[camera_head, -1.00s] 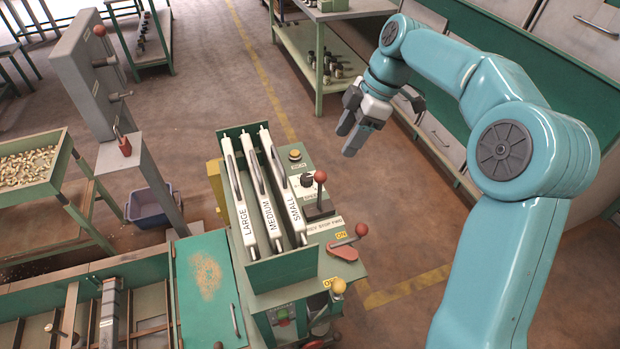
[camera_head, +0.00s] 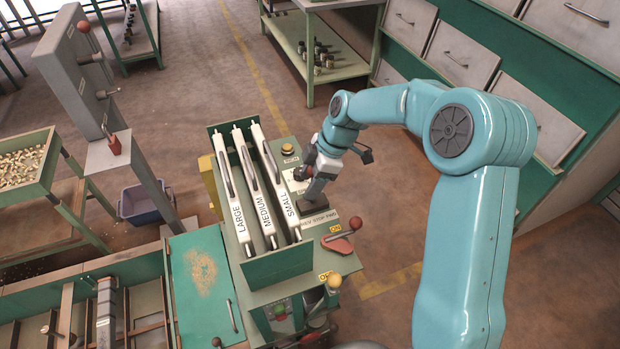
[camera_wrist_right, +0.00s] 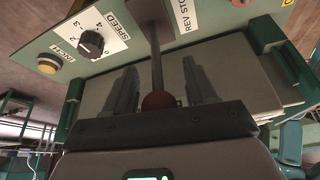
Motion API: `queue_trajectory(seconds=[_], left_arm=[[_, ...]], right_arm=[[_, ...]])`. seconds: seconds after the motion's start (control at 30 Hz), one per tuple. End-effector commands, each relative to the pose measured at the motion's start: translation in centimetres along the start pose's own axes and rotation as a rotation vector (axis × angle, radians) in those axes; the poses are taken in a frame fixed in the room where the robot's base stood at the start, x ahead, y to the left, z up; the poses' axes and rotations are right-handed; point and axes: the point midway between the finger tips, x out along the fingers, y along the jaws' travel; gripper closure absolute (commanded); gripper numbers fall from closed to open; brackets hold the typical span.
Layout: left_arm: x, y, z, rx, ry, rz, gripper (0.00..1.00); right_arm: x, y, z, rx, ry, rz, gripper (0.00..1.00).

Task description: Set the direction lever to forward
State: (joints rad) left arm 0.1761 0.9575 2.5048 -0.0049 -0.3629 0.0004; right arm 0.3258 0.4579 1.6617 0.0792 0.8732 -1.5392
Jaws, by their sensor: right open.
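The direction lever (camera_wrist_right: 156,60) is a dark rod with a red ball knob. In the head view its dark base (camera_head: 309,209) shows on the panel, beside the REV STOP FWD label (camera_head: 320,219); the knob is hidden there by my right gripper (camera_head: 315,188). In the right wrist view, my right gripper (camera_wrist_right: 161,78) is open, with one finger on each side of the lever and the red knob near the finger roots. I see no clear contact. The lever's exact setting cannot be told. My left gripper is not in view.
Close by are the speed dial (camera_wrist_right: 91,42), the yellow inch button (camera_wrist_right: 47,66) and a red-knobbed lever (camera_head: 342,240) marked ON. The LARGE, MEDIUM and SMALL chutes (camera_head: 256,190) stand just left. Open floor lies to the right of the machine.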

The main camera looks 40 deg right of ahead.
Motion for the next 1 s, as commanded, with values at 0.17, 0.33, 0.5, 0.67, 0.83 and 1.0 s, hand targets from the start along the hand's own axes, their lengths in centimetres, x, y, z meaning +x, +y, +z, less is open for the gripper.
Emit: queue_trajectory(seconds=[0.17,0.33,0.5,0.67,0.83,1.0], left_arm=[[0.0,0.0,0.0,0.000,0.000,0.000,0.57],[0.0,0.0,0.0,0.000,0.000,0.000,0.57],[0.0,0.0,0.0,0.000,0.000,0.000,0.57],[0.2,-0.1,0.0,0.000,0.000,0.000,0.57],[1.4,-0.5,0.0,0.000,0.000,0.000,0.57],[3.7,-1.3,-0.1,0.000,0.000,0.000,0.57]], right_arm=[[0.4,0.1,0.0,0.000,0.000,-0.001,0.44],[0.4,0.1,0.0,0.000,0.000,-0.001,0.54],[0.4,0.1,0.0,0.000,0.000,-0.001,1.00],[0.5,0.1,0.1,0.000,0.004,-0.002,1.00],[0.6,0.2,0.8,0.007,0.049,-0.008,1.00],[0.6,0.4,1.8,0.016,0.145,-0.026,1.00]])
